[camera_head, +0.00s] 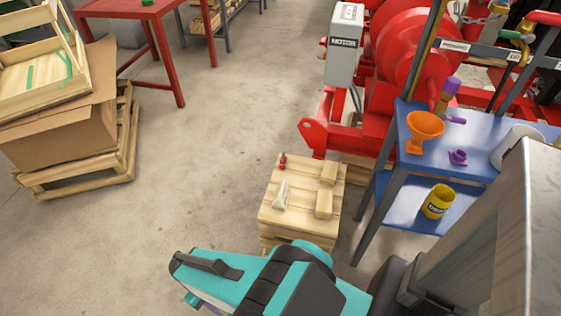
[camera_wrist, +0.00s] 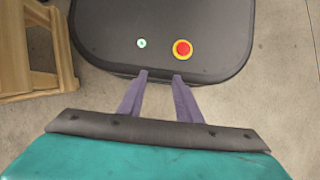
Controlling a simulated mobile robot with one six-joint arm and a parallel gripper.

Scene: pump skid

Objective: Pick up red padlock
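A small red padlock (camera_head: 282,161) lies near the back left edge of a low wooden crate top (camera_head: 305,222) in the head view. It is too small to make out its shackle. My gripper shows in the wrist view (camera_wrist: 160,76) with its two purple fingers apart and nothing between them. It points down over my own dark base. In the head view my teal arm lies in front of the crate, and only a bit of a purple finger shows at the lower left. My gripper is well away from the padlock, which is not visible in the wrist view.
A pale rag-like item (camera_head: 281,196) and wooden blocks (camera_head: 325,204) share the crate top. A red motor skid (camera_head: 345,130) stands behind. A blue table (camera_head: 480,158) with an orange funnel (camera_head: 424,130) stands right. Stacked pallets and a cardboard box (camera_head: 65,135) stand left.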

